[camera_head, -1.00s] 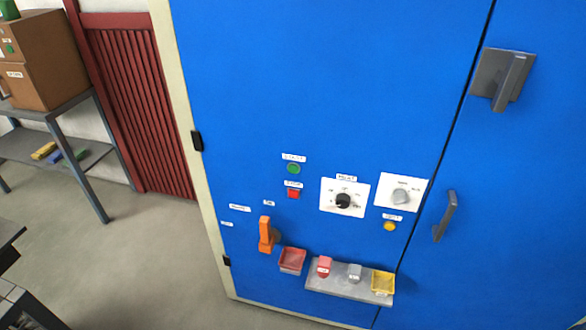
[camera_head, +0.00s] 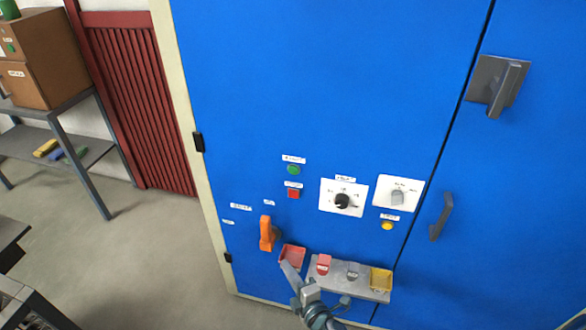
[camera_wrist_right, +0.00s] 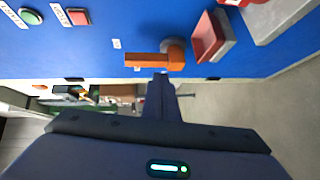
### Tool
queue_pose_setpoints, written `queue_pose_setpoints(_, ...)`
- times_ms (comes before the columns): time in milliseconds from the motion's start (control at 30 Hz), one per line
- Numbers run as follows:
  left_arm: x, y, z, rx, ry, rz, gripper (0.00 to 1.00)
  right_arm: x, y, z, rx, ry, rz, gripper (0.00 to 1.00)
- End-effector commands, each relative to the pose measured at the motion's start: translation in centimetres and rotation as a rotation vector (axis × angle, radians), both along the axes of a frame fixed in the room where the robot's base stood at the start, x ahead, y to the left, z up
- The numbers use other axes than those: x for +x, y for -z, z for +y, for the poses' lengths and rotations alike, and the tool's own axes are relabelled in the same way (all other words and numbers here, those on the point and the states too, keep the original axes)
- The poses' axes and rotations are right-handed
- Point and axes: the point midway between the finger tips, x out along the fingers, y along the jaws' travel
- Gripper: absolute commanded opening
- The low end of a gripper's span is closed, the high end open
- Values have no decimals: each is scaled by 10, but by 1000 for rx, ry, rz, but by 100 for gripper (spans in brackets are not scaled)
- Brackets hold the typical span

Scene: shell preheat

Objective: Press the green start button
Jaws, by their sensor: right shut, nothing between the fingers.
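In the right wrist view the green button (camera_wrist_right: 31,16) is at the upper left corner, beside the red button (camera_wrist_right: 78,17). My right gripper (camera_head: 286,266) is shut and empty, in front of the lower panel by the red tray, well below the green button. In the right wrist view its fingers (camera_wrist_right: 160,80) point up toward the orange handle (camera_wrist_right: 150,60); I cannot tell whether they touch it. My left gripper is out of view.
The orange handle (camera_head: 266,234), a red tray (camera_head: 292,254), a grey shelf (camera_head: 325,281) with small blocks and a yellow tray (camera_head: 381,279) project from the cabinet. Two dials (camera_head: 342,201) (camera_head: 398,197) and a yellow button (camera_head: 387,226) lie right of the buttons.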

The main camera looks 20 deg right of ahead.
Motion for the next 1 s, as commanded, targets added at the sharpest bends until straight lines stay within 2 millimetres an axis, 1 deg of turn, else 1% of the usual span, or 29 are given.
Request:
queue_pose_setpoints(33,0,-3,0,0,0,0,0,9,-33,0,-57,-11,-63,0)
queue_pose_setpoints(67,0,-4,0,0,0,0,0,14,-49,0,-94,-17,-98,0)
queue_pose_setpoints(100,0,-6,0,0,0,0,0,19,-72,1,-145,-26,-144,0)
queue_pose_setpoints(167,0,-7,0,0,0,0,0,25,-105,1,-221,-33,-210,0)
queue_pose_setpoints(200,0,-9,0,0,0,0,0,27,-126,1,-271,-36,-253,0)
queue_pose_setpoints(300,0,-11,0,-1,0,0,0,32,-171,1,-387,-36,-343,0)
queue_pose_setpoints(400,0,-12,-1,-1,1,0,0,32,-205,0,-479,-32,-408,0)
queue_pose_setpoints(500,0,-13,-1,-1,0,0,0,32,-227,0,-542,-26,-449,0)
queue_pose_setpoints(600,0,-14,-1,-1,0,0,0,31,-237,-1,-573,-23,-469,0)
queue_pose_setpoints(1000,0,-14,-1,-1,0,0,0,31,-239,-1,-581,-22,-473,0)
